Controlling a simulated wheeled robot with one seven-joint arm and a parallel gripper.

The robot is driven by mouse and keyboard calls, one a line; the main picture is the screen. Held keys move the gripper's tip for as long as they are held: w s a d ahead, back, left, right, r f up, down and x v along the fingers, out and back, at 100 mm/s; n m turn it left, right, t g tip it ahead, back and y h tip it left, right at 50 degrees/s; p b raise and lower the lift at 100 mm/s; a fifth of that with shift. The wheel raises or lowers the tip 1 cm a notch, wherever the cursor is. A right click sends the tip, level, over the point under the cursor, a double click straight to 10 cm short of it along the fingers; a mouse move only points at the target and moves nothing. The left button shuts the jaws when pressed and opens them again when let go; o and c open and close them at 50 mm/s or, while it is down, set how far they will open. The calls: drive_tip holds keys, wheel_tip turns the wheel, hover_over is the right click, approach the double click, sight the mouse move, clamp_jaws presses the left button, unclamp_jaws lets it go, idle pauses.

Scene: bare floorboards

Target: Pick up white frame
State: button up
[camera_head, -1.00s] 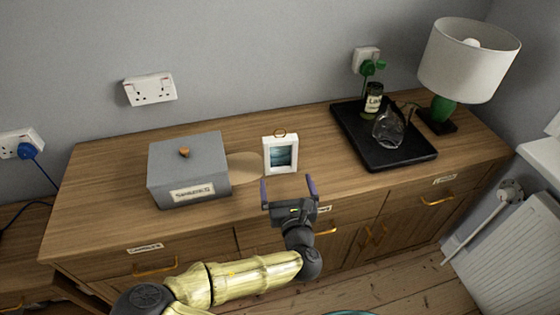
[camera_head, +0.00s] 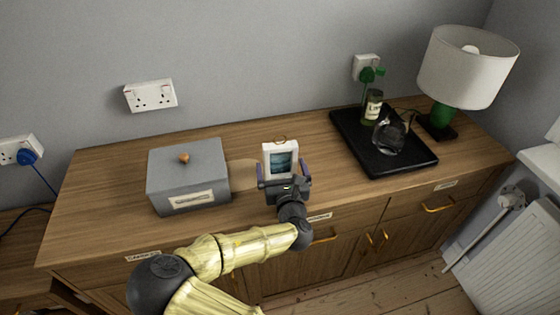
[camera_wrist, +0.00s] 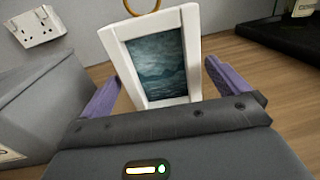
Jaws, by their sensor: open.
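The white frame (camera_head: 267,151) stands upright on the wooden sideboard, with a dark sea picture in it and a ring at its top. It also shows in the wrist view (camera_wrist: 194,62), close in front of my gripper. My gripper (camera_head: 282,170) is open, one purple finger on each side of the frame's lower part. In the wrist view the gripper (camera_wrist: 160,85) has a small gap between its left finger and the frame; the right finger is close to the frame's right edge. The frame's base is hidden behind the gripper.
A grey lidded box (camera_head: 188,178) stands left of the frame, near my left finger. A black tray (camera_head: 405,163) with a jar (camera_head: 373,105) and a glass vessel (camera_head: 390,135) stands right, beside a lamp (camera_head: 468,65).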

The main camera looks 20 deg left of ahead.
sight(280, 160)
drive_tip(key=x, duration=0.4)
drive_tip(key=shift+w+a+r, duration=0.1)
drive_tip(key=shift+w+r, duration=0.1)
drive_tip(key=shift+w, duration=0.1)
drive_tip(key=shift+c, duration=0.4)
drive_tip(key=c, duration=1)
drive_tip(key=shift+o, duration=0.2)
wheel_tip(280, 160, up, 10)
drive_tip(key=p, duration=0.1)
